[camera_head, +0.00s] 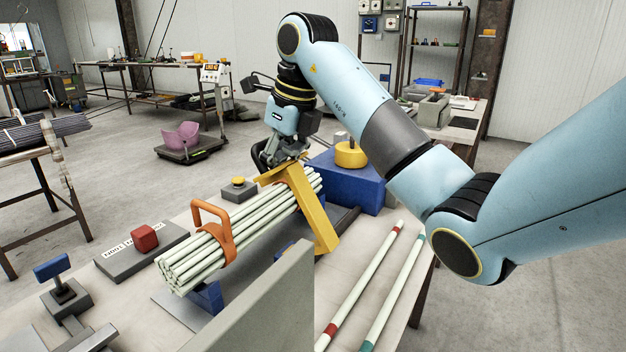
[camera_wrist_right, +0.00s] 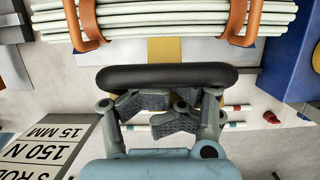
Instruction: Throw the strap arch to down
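The strap arch (camera_head: 312,208) is a yellow frame with a bent top, slanting across the far part of a bundle of pale rods (camera_head: 195,262). A black padded bar (camera_wrist_right: 165,76) with yellow behind it crosses the right wrist view and looks like the arch's grip. My right gripper (camera_head: 282,150) is at the arch's upper end. In the wrist view its fingers (camera_wrist_right: 165,110) look drawn together just below the bar. They seem to be against it rather than around it; exact contact is hidden. My left gripper is not in view.
An orange strap with a loop handle (camera_head: 228,245) holds the near rods. A blue block with a yellow knob (camera_head: 350,155) stands behind the arch. A red button block (camera_head: 144,238) is at left. Loose banded rods (camera_head: 362,285) lie at right. A grey panel (camera_head: 265,315) blocks the front.

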